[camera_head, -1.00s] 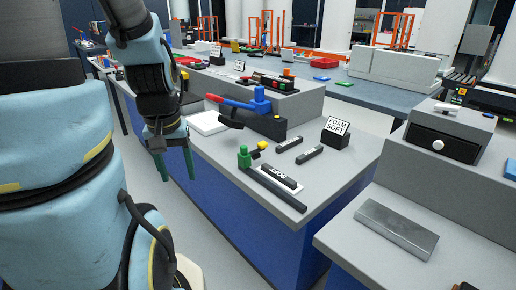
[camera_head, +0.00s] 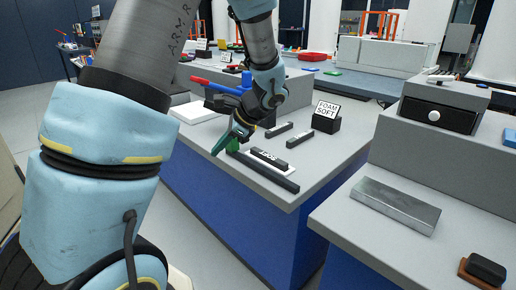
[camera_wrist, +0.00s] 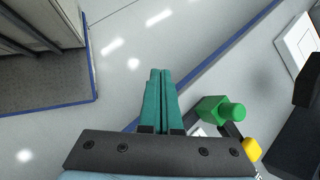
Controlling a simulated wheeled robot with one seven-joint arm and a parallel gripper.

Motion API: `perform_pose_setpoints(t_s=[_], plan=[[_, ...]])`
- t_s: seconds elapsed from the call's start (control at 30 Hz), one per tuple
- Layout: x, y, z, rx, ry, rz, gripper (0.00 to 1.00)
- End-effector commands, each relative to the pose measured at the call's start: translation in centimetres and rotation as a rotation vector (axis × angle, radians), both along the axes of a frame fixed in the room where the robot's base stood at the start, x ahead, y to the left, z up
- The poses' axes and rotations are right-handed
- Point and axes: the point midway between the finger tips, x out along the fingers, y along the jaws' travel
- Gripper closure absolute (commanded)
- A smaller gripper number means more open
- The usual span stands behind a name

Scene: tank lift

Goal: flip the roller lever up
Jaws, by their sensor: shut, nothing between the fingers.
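The roller lever is a dark arm (camera_wrist: 231,130) with a yellow roller (camera_wrist: 252,149) at its end, joined to a green body (camera_wrist: 220,110) with a round green knob. In the wrist view it sits just right of my gripper (camera_wrist: 159,72), whose teal fingers are shut together with nothing between them. The fingers appear beside the green body, not clearly touching it. In the head view my gripper (camera_head: 217,151) hangs at the bench's front-left edge, and the green body (camera_head: 233,145) shows partly behind it. The roller and lever arm are hidden there by my wrist.
A long black bar (camera_head: 264,172) and a labelled black block (camera_head: 268,160) lie right of the lever. Two small dark bars, a FOAM SOFT sign (camera_head: 326,116) and a blue-handled device (camera_head: 228,88) stand farther back. A metal block (camera_head: 396,205) lies on the nearer bench.

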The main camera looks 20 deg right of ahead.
Motion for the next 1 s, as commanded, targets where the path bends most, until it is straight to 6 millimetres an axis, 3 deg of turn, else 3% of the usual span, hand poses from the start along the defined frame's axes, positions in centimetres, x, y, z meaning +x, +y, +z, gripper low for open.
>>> perform_pose_setpoints(t_s=[0.03, 0.2, 0.43, 0.6, 1.0], plan=[[0.8, -2.4, -1.4, 0.074, -0.007, -0.108, 1.0], [3.2, -9.4, -2.0, 0.316, -0.06, -0.411, 1.0], [3.9, -17.1, -1.8, 0.543, -0.148, -0.658, 1.0], [3.9, -19.3, -1.4, 0.605, -0.178, -0.716, 1.0], [4.1, -19.2, -1.4, 0.607, -0.179, -0.718, 1.0]])
